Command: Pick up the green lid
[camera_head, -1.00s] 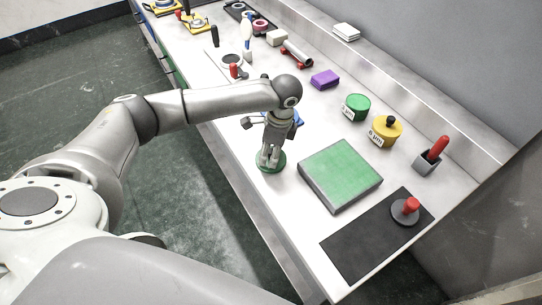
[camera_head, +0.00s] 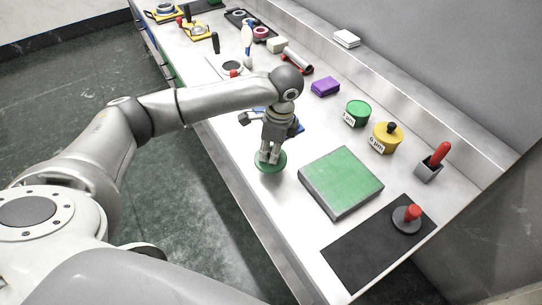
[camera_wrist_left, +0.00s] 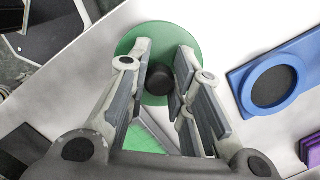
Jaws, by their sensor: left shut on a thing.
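The green lid (camera_head: 270,170) is a flat round disc near the front-left edge of the bench. In the left wrist view the lid (camera_wrist_left: 128,44) shows a dark round knob (camera_wrist_left: 158,84) at its middle. My left gripper (camera_head: 267,157) points down over the lid. In the left wrist view its fingers (camera_wrist_left: 165,66) stand on both sides of the knob and are shut on it. Whether the lid touches the bench I cannot tell. A green round container (camera_head: 357,113) with a white label stands farther back. My right gripper is not in view.
A green-topped square plate (camera_head: 341,181) lies right of the lid, and a blue holder (camera_head: 292,127) lies behind my gripper. A yellow container (camera_head: 386,138), purple block (camera_head: 325,87), grey holder with red handle (camera_head: 429,170) and black mat (camera_head: 363,258) are around.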

